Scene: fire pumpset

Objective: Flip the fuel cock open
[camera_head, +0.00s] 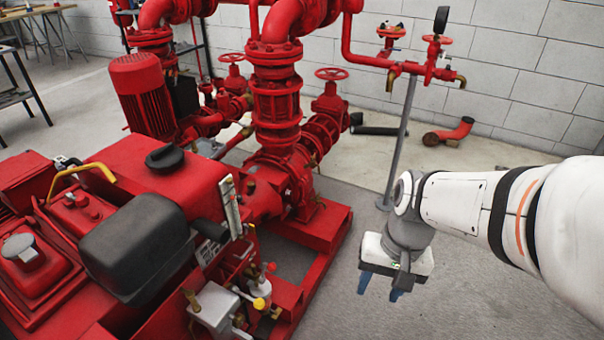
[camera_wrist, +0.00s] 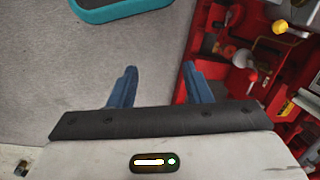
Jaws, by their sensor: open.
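My gripper (camera_head: 379,289) hangs over the bare floor to the right of the red engine, pointing down, open and empty. In the wrist view its two blue fingers (camera_wrist: 170,72) are spread apart with grey floor between them. I cannot pick out the fuel cock for sure. A cluster of small levers sits on the engine's near right side, with a yellow knob (camera_head: 259,303) and a red knob (camera_head: 271,267). In the wrist view the cluster is at the upper right, with a yellow knob (camera_wrist: 281,27) and a pale round knob (camera_wrist: 243,58). My gripper is apart from all of these.
The red engine (camera_head: 185,190) with its black cover fills the left. Red pipes and handwheel valves (camera_head: 275,90) stand behind. A grey post (camera_head: 402,140) rises behind my gripper. A teal-edged object (camera_wrist: 120,10) lies at the wrist view's top. Floor between is clear.

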